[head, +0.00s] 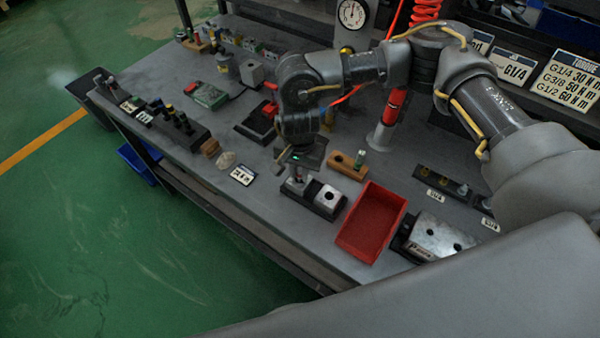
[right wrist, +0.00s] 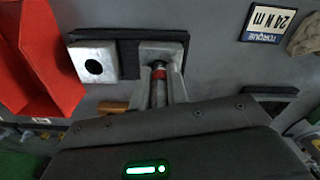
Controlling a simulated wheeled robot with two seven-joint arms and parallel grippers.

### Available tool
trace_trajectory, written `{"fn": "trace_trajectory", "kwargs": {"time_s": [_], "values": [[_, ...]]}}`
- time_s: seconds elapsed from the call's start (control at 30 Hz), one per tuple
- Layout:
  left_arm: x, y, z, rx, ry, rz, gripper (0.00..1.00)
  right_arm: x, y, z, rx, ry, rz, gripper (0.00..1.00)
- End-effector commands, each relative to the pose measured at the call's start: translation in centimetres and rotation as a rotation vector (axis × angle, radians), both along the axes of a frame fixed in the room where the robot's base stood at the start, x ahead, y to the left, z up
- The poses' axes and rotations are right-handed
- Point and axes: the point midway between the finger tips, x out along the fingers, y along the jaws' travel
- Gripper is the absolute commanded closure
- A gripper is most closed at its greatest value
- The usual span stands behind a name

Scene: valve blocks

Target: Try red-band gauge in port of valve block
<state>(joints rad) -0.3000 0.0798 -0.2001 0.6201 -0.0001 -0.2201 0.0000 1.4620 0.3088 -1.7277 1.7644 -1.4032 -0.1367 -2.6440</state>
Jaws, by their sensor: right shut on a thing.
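The valve block (head: 328,198) stands on the bench in the head view as two silver blocks on a black base. In the right wrist view, one silver block (right wrist: 93,66) has an open dark port, and the other silver block (right wrist: 178,58) lies in front of my fingers. My right gripper (head: 298,166) is above that second block, shut on the red-band gauge (right wrist: 160,73). The gauge's red band and dark tip show between the fingers, with the tip at the block's port. I cannot tell how deep the tip sits. My left gripper is not in view.
A red tray (head: 345,243) stands right of the valve block, with a larger silver block (head: 438,238) beyond it. A wooden holder (head: 343,167) with a green-banded part stands behind. A torque card (head: 243,175) lies left. A black rack (head: 172,127) stands at the bench's left side.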

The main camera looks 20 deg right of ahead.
Motion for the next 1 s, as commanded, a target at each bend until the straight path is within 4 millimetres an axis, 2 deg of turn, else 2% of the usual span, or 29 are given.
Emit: {"fn": "trace_trajectory", "kwargs": {"time_s": [0.27,1.0], "values": [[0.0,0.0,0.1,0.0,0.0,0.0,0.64,0.0,0.0,0.3,0.0,0.0,0.0,1.0],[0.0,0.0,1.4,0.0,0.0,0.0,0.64,0.0,0.0,4.2,-0.001,-0.001,0.0,1.0]]}}
